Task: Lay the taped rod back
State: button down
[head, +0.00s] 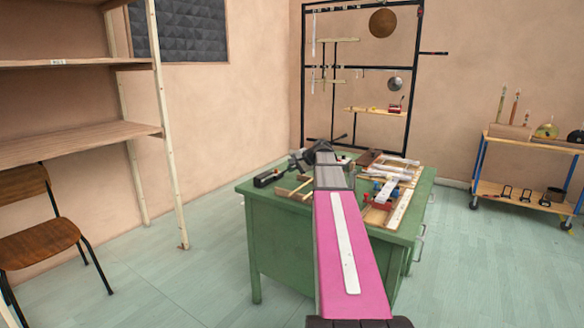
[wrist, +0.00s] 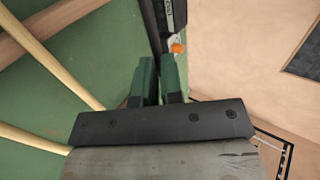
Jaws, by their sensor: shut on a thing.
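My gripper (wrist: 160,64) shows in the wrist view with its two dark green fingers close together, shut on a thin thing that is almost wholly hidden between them. It appears to be the taped rod, but I cannot make out its tape. In the head view my arm hides most of the gripper, above the far part of the green table (head: 280,227). A small orange piece (wrist: 178,47) shows just beyond the fingertips; I cannot tell what it belongs to.
Pale sticks (wrist: 70,65) lie on the green surface at left in the wrist view. A black box (head: 268,177) and a wooden frame (head: 293,190) stand left of my arm. A black rack (head: 304,80) stands behind.

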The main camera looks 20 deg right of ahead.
jog(key=shift+f, duration=3.15)
jog(key=shift+f, duration=0.3)
jog(key=c, duration=1.2)
grip_release()
jog(key=shift+s, duration=0.1)
jog(key=v, duration=1)
jog(key=shift+s+d+r, duration=0.2)
